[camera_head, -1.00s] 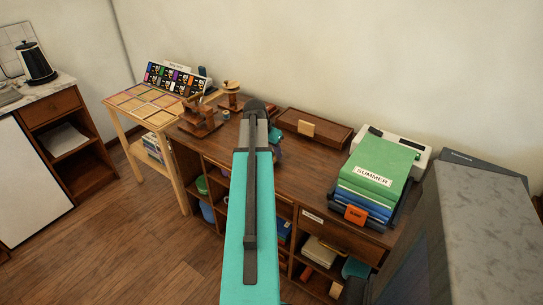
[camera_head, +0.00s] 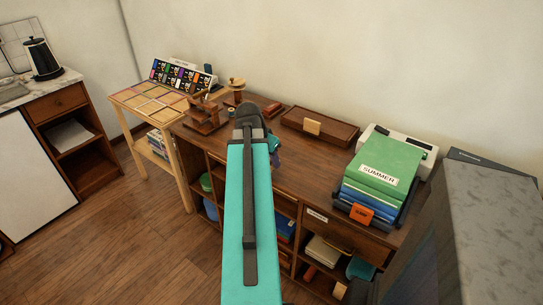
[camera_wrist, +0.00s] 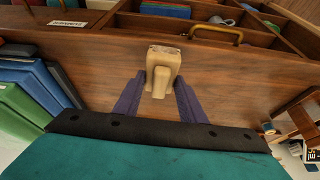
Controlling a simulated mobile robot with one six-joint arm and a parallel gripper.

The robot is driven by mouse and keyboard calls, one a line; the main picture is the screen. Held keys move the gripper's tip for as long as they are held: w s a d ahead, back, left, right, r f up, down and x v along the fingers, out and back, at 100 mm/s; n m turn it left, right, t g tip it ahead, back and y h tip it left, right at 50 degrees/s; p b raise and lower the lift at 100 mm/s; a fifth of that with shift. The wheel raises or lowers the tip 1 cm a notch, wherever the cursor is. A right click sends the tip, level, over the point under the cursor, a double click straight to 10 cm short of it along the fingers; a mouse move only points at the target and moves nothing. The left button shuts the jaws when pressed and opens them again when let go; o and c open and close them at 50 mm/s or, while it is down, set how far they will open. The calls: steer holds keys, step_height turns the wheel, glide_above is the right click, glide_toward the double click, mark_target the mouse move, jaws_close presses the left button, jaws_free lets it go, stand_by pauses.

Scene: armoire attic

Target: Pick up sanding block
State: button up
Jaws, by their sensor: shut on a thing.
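The sanding block (camera_wrist: 164,62) appears to be the beige block with a raised grip-like part, seen between the dark purple fingers in the wrist view. My gripper (camera_wrist: 160,84) is shut on it. The wooden desk top (camera_wrist: 95,75) lies behind the block; I cannot tell how far apart they are. In the head view, my gripper (camera_head: 274,148) shows only partly at the right of my teal arm, over the desk. The block is hidden there.
A wooden tray (camera_head: 342,133) lies at the desk's back. A small reddish item (camera_head: 273,109) and wooden stands (camera_head: 203,117) are at the left. Open cubbies (camera_head: 320,255) run below the desk top.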

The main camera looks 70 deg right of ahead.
steer(key=shift+a, duration=0.65)
steer(key=shift+f+b, duration=0.1)
steer(key=shift+b, duration=0.4)
steer(key=shift+a+b, duration=0.1)
steer(key=shift+b, duration=0.6)
steer(key=shift+a+b, duration=0.1)
steer(key=shift+b, duration=0.3)
steer(key=shift+a+b, duration=0.3)
steer(key=shift+b, duration=0.95)
steer(key=shift+s+a+r+b, duration=0.1)
steer(key=shift+a+r+b, duration=0.1)
steer(key=shift+a+b, duration=1.35)
steer(key=shift+s+a+r+b, duration=0.15)
steer(key=shift+a+b, duration=0.35)
steer(key=shift+b, duration=2.05)
steer(key=shift+w, duration=0.1)
